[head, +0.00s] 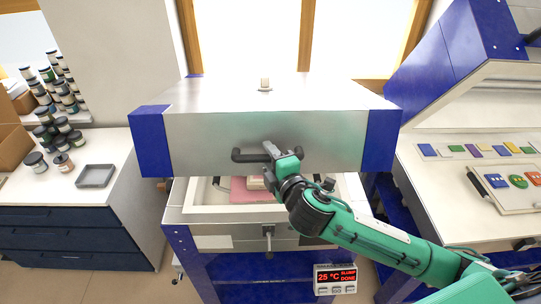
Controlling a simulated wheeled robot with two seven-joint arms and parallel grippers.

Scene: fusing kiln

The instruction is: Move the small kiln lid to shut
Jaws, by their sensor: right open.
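The small kiln lid (215,135) is a brushed-metal box with blue ends, held raised above the kiln body (200,242). A gap shows between lid and body, with the pale chamber and a pink piece (250,190) inside. A dark bar handle (245,156) runs across the lid's front. My right gripper (270,152) is open at the handle's middle, its fingers close to or around the bar; I cannot tell whether they touch it. The gripper and forearm hide the handle's right part and some of the chamber. My left gripper is not in view.
A display (335,279) on the kiln front reads 25 °C, SLUMP DONE. At the left, a cabinet (85,215) holds jars and a grey tray (96,176).

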